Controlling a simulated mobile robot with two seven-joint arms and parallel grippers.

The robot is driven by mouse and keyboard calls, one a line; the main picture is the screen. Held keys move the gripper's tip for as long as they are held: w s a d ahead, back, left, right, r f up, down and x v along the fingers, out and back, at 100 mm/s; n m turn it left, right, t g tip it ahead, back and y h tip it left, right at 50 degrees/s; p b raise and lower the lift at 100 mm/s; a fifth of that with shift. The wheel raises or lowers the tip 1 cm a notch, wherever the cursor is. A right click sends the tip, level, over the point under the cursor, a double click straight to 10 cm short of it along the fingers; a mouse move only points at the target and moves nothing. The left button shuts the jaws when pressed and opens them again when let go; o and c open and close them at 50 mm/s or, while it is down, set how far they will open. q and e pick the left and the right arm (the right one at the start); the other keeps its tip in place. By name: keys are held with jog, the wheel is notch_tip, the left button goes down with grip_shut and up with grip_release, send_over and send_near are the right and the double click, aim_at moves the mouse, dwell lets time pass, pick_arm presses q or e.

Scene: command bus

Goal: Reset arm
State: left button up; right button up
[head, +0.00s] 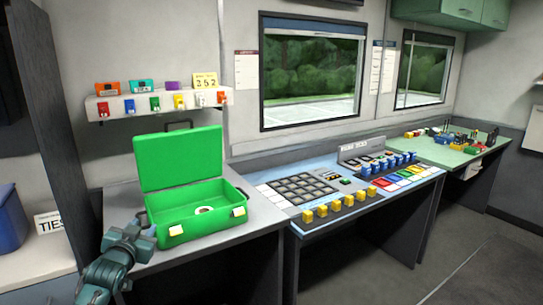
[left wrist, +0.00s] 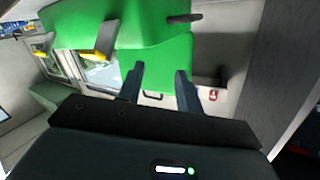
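My left gripper (head: 143,228) is at the lower left, close to the front left corner of an open green case (head: 185,222). In the left wrist view its two fingers (left wrist: 158,78) stand apart with nothing seen between them. The green case also shows in the left wrist view (left wrist: 150,55), beyond the fingertips. I cannot tell whether the fingers touch it. Its lid (head: 180,158) stands up, and a small white round thing (head: 204,210) lies inside. My right gripper is not in view.
The case stands on a grey desk (head: 255,222). A console (head: 345,205) with yellow, blue and coloured keys is to its right, then a green table (head: 440,155). A wall shelf (head: 150,105) with coloured tags hangs behind. A blue bin (head: 10,222) and TIES sign (head: 49,222) are left.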

pick_arm(q)
jog(key=s+d+f+m+g+h, duration=0.1)
jog(key=s+d+f, duration=0.2)
jog(key=s+f, duration=0.15)
jog(key=s+d+f+g+h, duration=0.1)
jog(key=s+d+f, duration=0.25)
jog(key=f, duration=0.25)
jog(key=s+d+f+g+h, duration=0.1)
jog(key=s+d+f, duration=0.3)
jog(key=s, duration=0.6)
jog(key=s+d+f+g+h, duration=0.1)
jog(key=s+d+f, duration=0.2)
jog(key=s, duration=0.6)
jog(key=s+d+f+g, duration=0.2)
jog(key=s+d+f, duration=0.2)
jog(key=s, duration=0.6)
jog(key=shift+s+d+f+n+h, duration=0.3)
jog(key=shift+s+d+n+h, duration=0.1)
jog(key=shift+d, duration=0.45)
